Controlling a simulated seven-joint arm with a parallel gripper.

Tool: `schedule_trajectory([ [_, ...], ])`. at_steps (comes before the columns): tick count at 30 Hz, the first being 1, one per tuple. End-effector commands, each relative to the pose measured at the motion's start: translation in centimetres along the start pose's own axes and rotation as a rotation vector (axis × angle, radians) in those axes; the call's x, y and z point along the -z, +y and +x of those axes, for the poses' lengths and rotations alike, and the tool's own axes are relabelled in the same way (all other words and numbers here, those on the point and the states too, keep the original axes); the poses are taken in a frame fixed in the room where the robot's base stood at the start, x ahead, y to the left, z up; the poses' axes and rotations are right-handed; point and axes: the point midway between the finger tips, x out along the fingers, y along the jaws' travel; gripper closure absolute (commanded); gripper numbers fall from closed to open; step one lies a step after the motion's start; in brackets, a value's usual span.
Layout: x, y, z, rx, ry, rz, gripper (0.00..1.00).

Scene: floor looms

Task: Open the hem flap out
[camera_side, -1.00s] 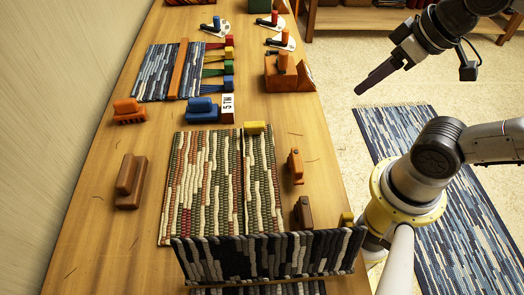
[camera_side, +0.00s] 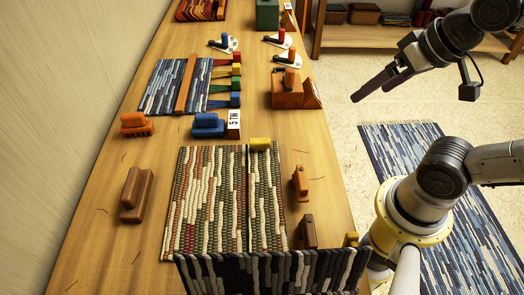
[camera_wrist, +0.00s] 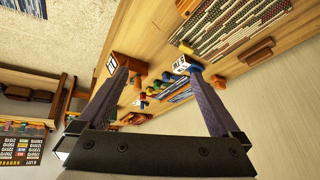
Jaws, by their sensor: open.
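A woven rug (camera_side: 205,205) in green, cream and rust lies flat on the table in the side view. A narrower strip (camera_side: 266,195) runs along its right side, divided from it by a dark line; I cannot tell whether this strip is the hem flap. A dark blue and white woven panel (camera_side: 270,274) stands upright at the near end. My gripper (camera_side: 369,94) is open and empty, in the air right of the table and well away from the rug. The wrist view shows its two spread fingers (camera_wrist: 155,68) with nothing between them, and the rug (camera_wrist: 245,28) at upper right.
A yellow block (camera_side: 260,144) sits at the strip's far end. Brown blocks (camera_side: 301,183) stand right of the rug, and another (camera_side: 136,195) left. A blue block (camera_side: 207,125), a blue striped weave (camera_side: 160,86) and an orange holder (camera_side: 290,95) lie beyond.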

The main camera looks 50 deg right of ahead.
Motion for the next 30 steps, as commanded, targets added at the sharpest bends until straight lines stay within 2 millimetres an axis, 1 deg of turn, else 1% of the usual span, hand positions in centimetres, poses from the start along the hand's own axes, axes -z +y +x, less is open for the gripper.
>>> schedule_trajectory([
  [1, 1.1, 0.1, -0.1, -0.017, 0.013, 0.085, 0.00],
  [5, 4.4, -0.3, 0.6, -0.065, 0.019, 0.300, 0.00],
  [8, 7.0, -1.4, 2.1, -0.105, 0.016, 0.435, 0.00],
  [9, 8.0, -2.1, 3.0, -0.122, 0.014, 0.482, 0.00],
  [11, 9.4, -3.4, 4.7, -0.150, 0.010, 0.544, 0.00],
  [13, 10.7, -5.5, 7.3, -0.186, 0.005, 0.596, 0.00],
  [15, 11.4, -7.8, 10.1, -0.219, 0.000, 0.617, 0.00],
  [17, 11.4, -9.6, 12.4, -0.244, -0.006, 0.611, 0.00],
  [18, 11.1, -10.8, 13.9, -0.261, -0.013, 0.592, 0.00],
  [21, 9.7, -13.1, 16.9, -0.294, -0.041, 0.505, 0.00],
  [22, 9.2, -13.6, 17.5, -0.303, -0.051, 0.482, 0.00],
  [24, 7.9, -14.3, 18.7, -0.320, -0.073, 0.441, 0.00],
  [26, 7.0, -14.8, 19.2, -0.329, -0.086, 0.417, 0.00],
  [30, 6.6, -14.9, 19.7, -0.328, -0.090, 0.403, 0.00],
])
